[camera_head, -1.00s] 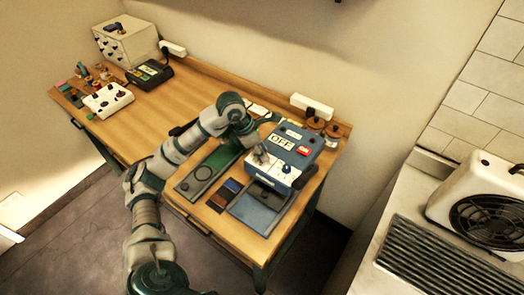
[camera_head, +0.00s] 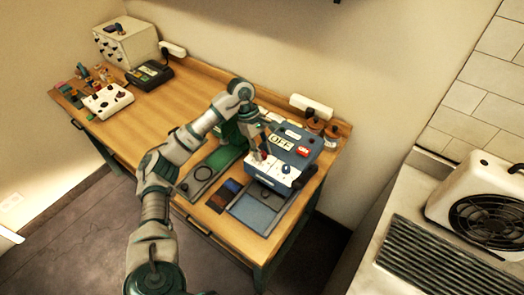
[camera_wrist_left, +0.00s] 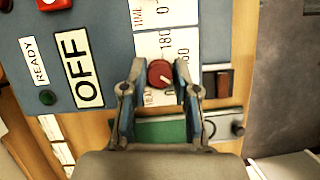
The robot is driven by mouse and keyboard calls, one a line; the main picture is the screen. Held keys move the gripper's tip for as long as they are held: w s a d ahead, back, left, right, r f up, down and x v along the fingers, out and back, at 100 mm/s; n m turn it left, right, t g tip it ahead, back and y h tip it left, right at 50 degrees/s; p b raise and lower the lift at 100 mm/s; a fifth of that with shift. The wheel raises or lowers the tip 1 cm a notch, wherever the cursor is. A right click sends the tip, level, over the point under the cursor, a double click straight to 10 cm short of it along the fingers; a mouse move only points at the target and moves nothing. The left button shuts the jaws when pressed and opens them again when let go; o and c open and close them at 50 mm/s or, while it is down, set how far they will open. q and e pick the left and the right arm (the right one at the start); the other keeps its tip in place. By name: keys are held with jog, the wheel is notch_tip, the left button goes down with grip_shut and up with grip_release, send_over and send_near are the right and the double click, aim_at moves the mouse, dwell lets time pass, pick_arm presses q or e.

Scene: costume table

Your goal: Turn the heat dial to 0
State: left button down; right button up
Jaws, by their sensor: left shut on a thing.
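The blue press (camera_head: 290,145) stands at the right part of the workbench, with an OFF sign and a white front panel. In the left wrist view, the heat dial (camera_wrist_left: 160,73) is a round red knob with a white pointer line, on a white panel with partly hidden numbers. My left gripper (camera_wrist_left: 157,85) has its two fingers on either side of the dial and is shut on it. In the head view, my left gripper (camera_head: 259,153) is at the left part of the front panel. The fingers hide part of the dial's label. My right gripper is not in view.
A red button (camera_wrist_left: 53,4) and a green READY light (camera_wrist_left: 47,97) are on the press. A blue tray (camera_head: 255,212) lies before it. The bench middle is clear.

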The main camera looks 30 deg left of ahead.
pick_arm(q)
jog(key=shift+m+g, duration=0.4)
jog(key=shift+m, duration=0.5)
jog(key=shift+m+y, duration=0.3)
jog(key=shift+m, duration=0.2)
jog(key=m+g+p, duration=0.1)
jog(key=m+p, duration=0.1)
jog(key=m, duration=0.1)
jog(key=shift+w+m+y, duration=0.1)
jog(key=shift+m+y, duration=0.3)
jog(key=shift+m+g+p, duration=0.3)
jog(key=shift+m+p, duration=0.1)
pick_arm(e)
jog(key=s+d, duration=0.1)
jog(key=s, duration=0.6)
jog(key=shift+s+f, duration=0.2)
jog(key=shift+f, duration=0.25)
pick_arm(q)
jog(key=c, duration=0.9)
grip_release()
jog(key=shift+w+f, duration=0.1)
jog(key=shift+w, duration=0.1)
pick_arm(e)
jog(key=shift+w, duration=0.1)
pick_arm(q)
jog(key=shift+a, duration=0.1)
